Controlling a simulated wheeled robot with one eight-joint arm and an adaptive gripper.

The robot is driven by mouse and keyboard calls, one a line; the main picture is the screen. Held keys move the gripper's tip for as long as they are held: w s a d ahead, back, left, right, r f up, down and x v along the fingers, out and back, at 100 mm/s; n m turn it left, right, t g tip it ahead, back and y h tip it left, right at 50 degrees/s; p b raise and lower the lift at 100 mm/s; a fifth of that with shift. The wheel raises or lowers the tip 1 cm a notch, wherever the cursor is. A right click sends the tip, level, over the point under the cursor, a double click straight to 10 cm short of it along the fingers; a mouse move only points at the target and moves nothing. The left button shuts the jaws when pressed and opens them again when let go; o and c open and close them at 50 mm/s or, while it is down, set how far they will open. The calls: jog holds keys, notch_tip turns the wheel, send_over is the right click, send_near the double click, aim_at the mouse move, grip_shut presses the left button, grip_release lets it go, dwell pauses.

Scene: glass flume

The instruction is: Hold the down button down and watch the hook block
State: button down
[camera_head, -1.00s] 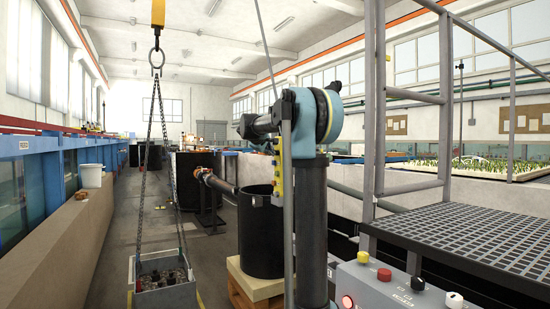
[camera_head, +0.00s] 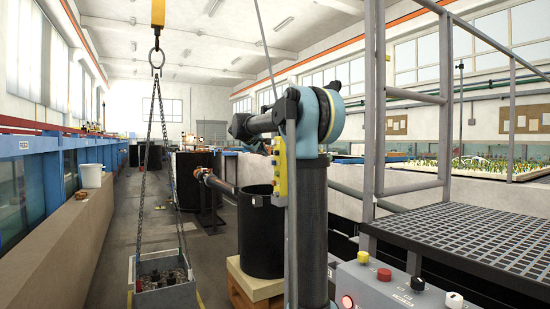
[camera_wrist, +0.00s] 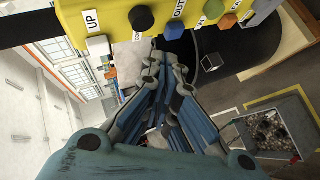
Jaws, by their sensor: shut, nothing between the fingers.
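The yellow control pendant (camera_head: 278,172) hangs beside my arm; in the wrist view its face (camera_wrist: 118,20) fills the top. It carries a white button (camera_wrist: 97,46) by an UP label, a black button (camera_wrist: 141,18) by a partly hidden label, and a blue button (camera_wrist: 173,28) by an OUT label. My gripper (camera_wrist: 168,62) is shut and empty, its tips just below the black and blue buttons; contact cannot be told. The yellow hook block (camera_head: 157,14) hangs at the upper left. Chains from its ring hold a grey crate of stones (camera_head: 165,283).
A black drum (camera_head: 262,235) stands on a wooden pallet behind the pendant. A grey button box (camera_head: 390,288) and a grated platform (camera_head: 465,240) are at the right. A white bucket (camera_head: 91,176) sits on the left ledge. The aisle beyond the crate is partly open.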

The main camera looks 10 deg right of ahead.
jog(key=a, duration=0.1)
jog(key=s+a, duration=0.1)
jog(key=shift+a, duration=0.3)
dwell(1.1)
jog(key=s+d+f+m+g+y, duration=0.1)
jog(key=s+d+f+g, duration=0.1)
jog(key=s+f, duration=0.55)
jog(key=s+d+f+m+g, duration=0.1)
jog(key=s+d+f+m, duration=0.2)
jog(key=s, duration=0.7)
jog(key=s+d+f+g+y, duration=0.1)
jog(key=s+d+f+g, duration=0.1)
jog(key=s+f, duration=0.6)
jog(key=s+a+f+m+g+y, duration=0.2)
jog(key=s+f, duration=1.1)
jog(key=s, duration=0.2)
jog(key=s+a+f+m+g+y, duration=0.1)
jog(key=s+a+f+y, duration=0.1)
jog(key=s+f, duration=1.1)
jog(key=s, duration=0.2)
jog(key=shift+s+a+f+m+g+y, duration=0.2)
jog(key=shift+s+a+m+g+y, duration=0.15)
jog(key=shift+m+g+y, duration=0.05)
